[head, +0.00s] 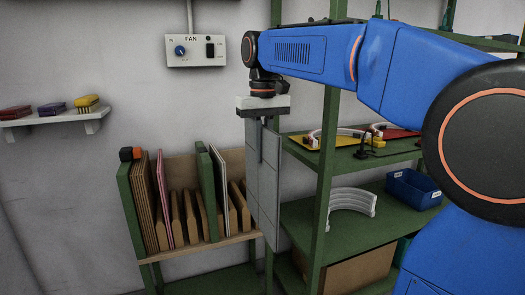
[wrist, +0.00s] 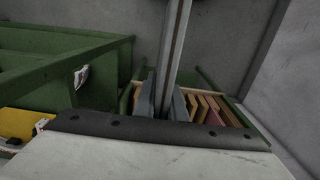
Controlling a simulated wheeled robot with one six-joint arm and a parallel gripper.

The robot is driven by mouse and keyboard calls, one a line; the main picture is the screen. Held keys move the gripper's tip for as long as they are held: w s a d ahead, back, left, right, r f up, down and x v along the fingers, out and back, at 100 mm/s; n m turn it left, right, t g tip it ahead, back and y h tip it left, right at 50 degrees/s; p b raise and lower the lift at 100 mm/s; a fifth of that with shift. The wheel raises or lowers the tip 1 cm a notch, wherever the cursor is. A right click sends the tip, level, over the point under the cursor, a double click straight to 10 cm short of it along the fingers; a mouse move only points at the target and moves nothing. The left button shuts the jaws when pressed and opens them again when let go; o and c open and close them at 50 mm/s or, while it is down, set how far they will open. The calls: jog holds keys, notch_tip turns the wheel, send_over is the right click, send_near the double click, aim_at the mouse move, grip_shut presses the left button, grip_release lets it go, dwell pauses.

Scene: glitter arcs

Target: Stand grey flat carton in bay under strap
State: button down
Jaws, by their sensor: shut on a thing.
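My gripper (head: 261,140) is shut on the upper part of a grey flat carton (head: 265,195), which hangs upright below it. In the wrist view the carton (wrist: 178,50) shows nearly edge-on between the fingers (wrist: 163,103). In the head view it overlaps the right end of a green and wooden rack (head: 205,245) and hides that part. Whether it touches the rack I cannot tell. The rack has slots between wooden dividers (head: 190,215) and a taller green board (head: 207,190). I cannot make out a strap for certain.
Brown boards (head: 146,205) and a pink panel (head: 164,195) stand at the rack's left. A green shelf unit (head: 322,180) stands close right of the carton, holding a white arc (head: 352,200) and a blue bin (head: 413,188). A fan control box (head: 196,50) is on the wall.

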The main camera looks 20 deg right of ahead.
jog(key=w+a+f, duration=0.1)
jog(key=a, duration=0.7)
jog(key=w+a+f, duration=0.1)
jog(key=a+f, duration=0.1)
jog(key=a, duration=0.7)
jog(key=shift+w, duration=0.35)
jog(key=w, duration=1)
jog(key=shift+w, duration=0.1)
jog(key=w, duration=0.9)
jog(key=shift+w, duration=0.4)
